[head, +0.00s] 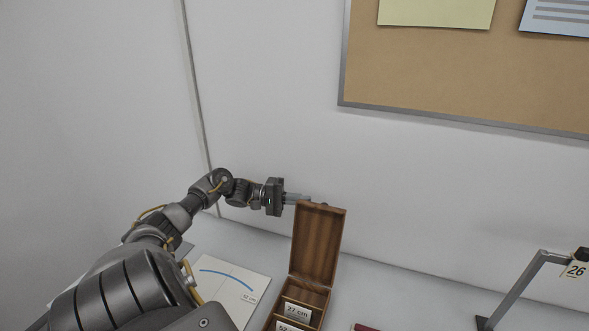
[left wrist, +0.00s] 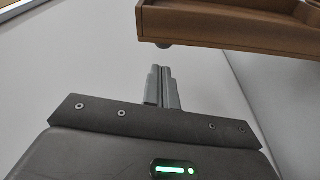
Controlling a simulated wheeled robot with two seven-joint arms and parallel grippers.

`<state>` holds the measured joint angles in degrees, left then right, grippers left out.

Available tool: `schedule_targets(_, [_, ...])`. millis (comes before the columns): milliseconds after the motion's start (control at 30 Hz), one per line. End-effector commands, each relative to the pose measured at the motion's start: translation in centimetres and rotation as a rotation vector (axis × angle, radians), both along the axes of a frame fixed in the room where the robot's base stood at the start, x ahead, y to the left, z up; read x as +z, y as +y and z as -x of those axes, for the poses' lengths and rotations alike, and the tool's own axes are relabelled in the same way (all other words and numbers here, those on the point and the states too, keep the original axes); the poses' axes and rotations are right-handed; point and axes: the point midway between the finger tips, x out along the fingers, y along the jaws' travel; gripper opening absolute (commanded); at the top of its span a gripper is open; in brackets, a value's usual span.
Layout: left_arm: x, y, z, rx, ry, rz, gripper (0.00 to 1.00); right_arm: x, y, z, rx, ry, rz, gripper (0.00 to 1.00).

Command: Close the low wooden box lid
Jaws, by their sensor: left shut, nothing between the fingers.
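The low wooden box (head: 303,299) stands on the table at the bottom middle of the head view, with labelled cards inside. Its lid (head: 318,244) is open and stands up at the back of the box. My left gripper (head: 305,199) is shut and empty, at the lid's upper left corner, partly behind its top edge. In the left wrist view the shut fingers (left wrist: 162,85) point at the wooden lid (left wrist: 225,28), which spans the top right. I cannot tell whether they touch it. My right gripper is not in view.
A white sheet with a blue curve (head: 232,287) lies left of the box. A dark stand with a tag reading 26 (head: 576,270) is at the right. A wall with a cork board (head: 450,75) rises behind the table. The table right of the box is mostly clear.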

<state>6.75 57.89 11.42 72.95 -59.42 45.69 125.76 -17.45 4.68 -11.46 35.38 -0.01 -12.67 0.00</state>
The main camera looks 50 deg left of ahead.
Motion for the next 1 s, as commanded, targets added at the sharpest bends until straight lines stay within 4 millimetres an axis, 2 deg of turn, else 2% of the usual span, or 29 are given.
schedule_targets(200, [0.1,-2.6,-2.3,0.0,-0.001,0.002,0.0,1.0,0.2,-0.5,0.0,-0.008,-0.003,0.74])
schedule_targets(333, [0.0,-3.5,-3.2,0.001,-0.001,0.0,0.0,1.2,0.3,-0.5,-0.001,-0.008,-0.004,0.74])
schedule_targets(867, [0.0,-4.1,-3.6,0.0,-0.002,-0.002,0.0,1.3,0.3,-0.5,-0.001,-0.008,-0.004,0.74])
schedule_targets(1000, [0.4,-5.1,-3.8,-0.014,-0.023,-0.012,0.0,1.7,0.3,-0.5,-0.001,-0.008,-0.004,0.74])
